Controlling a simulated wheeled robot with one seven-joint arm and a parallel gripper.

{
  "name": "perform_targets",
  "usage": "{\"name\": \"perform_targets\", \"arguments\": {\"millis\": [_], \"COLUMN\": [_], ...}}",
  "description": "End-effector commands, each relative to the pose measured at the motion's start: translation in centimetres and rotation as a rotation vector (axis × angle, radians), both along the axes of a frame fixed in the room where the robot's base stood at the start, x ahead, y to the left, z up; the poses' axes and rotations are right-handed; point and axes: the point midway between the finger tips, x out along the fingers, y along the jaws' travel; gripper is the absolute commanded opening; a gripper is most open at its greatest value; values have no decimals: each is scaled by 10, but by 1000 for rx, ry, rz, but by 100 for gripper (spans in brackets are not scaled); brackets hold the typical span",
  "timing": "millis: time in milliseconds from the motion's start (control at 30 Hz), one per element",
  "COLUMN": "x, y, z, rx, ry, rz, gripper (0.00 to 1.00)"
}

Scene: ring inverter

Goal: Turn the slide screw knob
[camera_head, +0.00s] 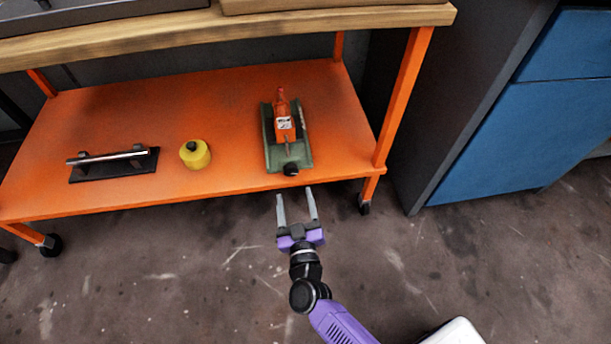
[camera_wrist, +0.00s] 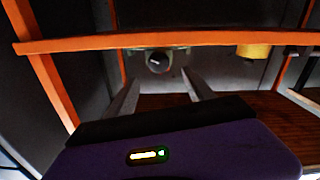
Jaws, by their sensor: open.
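The slide screw knob (camera_head: 291,169) is a small black round knob at the front end of a green base (camera_head: 271,150) carrying an orange body (camera_head: 284,123). This device lies on the orange lower shelf, with the knob by the shelf's front edge. In the wrist view the dark knob (camera_wrist: 158,62) shows just beyond the fingertips, roughly midway between them. My gripper (camera_head: 295,190) is open and empty, just in front of the shelf edge, its two grey fingers pointing at the knob. It appears apart from the knob. The open fingers also show in the wrist view (camera_wrist: 160,76).
The orange shelf (camera_head: 230,95) also holds a yellow container (camera_head: 195,155) and a black plate with a metal bar handle (camera_head: 112,160), left of the device. An orange leg (camera_head: 404,95) stands to the right, under a wooden top. A blue cabinet (camera_head: 540,130) is farther right. Floor in front is clear.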

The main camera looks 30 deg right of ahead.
Motion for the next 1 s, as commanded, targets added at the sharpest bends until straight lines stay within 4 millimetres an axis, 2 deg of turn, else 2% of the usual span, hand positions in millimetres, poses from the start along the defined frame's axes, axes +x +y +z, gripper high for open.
{"name": "perform_targets", "arguments": {"millis": [167, 633, 1000], "x": [6, 66, 74], "y": [-2, -23, -25], "z": [-1, -2, 0], "rx": [-56, -55, -54], "ry": [17, 16, 19], "rz": [-1, -1, 0], "gripper": [62, 62, 62]}}
